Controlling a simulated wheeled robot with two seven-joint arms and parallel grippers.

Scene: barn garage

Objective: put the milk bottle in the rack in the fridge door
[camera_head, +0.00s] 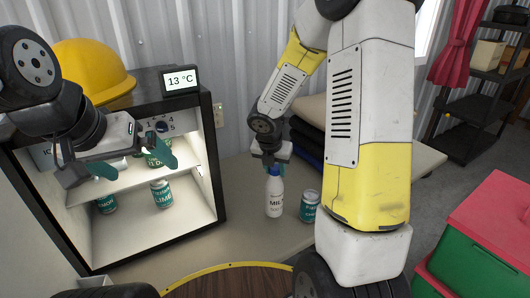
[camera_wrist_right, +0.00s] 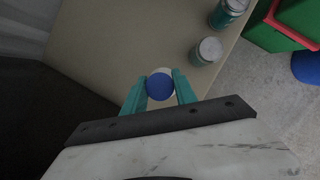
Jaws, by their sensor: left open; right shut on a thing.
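The white milk bottle (camera_head: 274,196) is upright over the grey table, right of the fridge. My right gripper (camera_head: 273,168) is shut on its top from above. In the right wrist view the bottle's blue cap (camera_wrist_right: 160,86) sits between the teal fingers. I cannot tell whether its base touches the table. The small fridge (camera_head: 212,150) stands open at the left, with cans on its shelf and floor. My left gripper (camera_head: 150,140) is open and empty in front of the fridge's upper compartment. I cannot make out the door rack.
A can (camera_head: 310,206) stands just right of the bottle; two cans show in the right wrist view (camera_wrist_right: 208,50). A yellow hard hat (camera_head: 92,70) and a 13 °C display (camera_head: 181,80) are on the fridge. Red and green crates (camera_head: 490,225) are at right. Table between fridge and bottle is clear.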

